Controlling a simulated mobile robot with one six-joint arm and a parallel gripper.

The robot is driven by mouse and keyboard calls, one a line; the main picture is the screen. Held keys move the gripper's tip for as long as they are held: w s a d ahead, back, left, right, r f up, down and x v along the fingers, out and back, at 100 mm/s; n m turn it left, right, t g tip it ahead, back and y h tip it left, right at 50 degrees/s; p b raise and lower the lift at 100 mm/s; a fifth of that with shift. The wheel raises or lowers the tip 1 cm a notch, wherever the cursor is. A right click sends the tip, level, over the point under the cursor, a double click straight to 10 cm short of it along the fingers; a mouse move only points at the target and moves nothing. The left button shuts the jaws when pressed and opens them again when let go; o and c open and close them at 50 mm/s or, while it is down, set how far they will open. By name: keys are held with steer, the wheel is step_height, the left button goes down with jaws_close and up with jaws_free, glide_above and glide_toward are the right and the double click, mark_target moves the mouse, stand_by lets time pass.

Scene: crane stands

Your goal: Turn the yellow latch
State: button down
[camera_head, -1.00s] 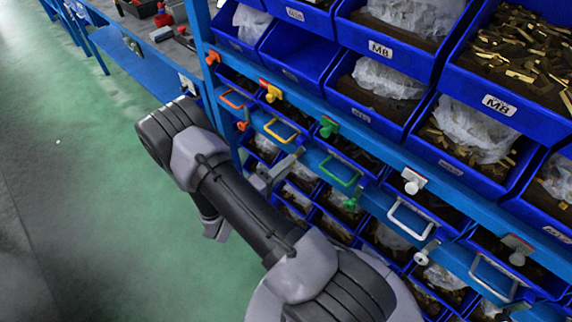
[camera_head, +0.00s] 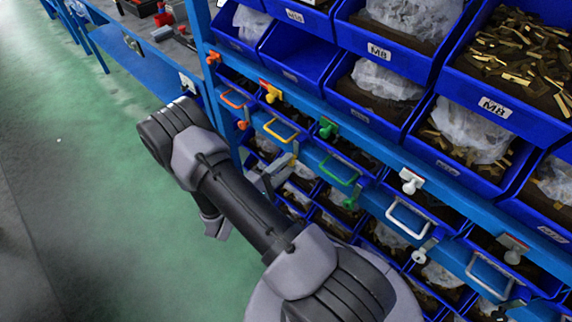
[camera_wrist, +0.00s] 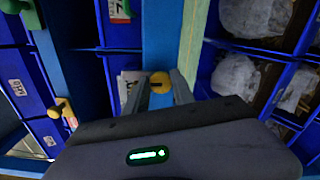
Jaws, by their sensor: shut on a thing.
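Two yellow latches belong to the drawer with the yellow handle (camera_head: 281,130). The upper yellow latch (camera_head: 270,92) sits on the blue rail above the handle, and it shows at the left in the wrist view (camera_wrist: 62,108). The lower yellow latch (camera_wrist: 160,80) has its round knob between the fingers of my gripper (camera_wrist: 157,92). My gripper is shut on this knob. In the head view my gripper (camera_head: 272,176) is at the rack front just below the yellow handle, and the lower latch is mostly hidden there.
Blue bins (camera_head: 378,50) of parts fill the rack above. Green floor (camera_head: 90,190) lies open to the left.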

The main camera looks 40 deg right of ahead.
steer(key=c, duration=1.1)
jaws_free()
steer(key=shift+o, duration=0.2)
steer(key=s+a+p, duration=0.1)
steer(key=a+p, duration=0.2)
steer(key=a, duration=1.4)
steer(key=shift+s+a, duration=0.2)
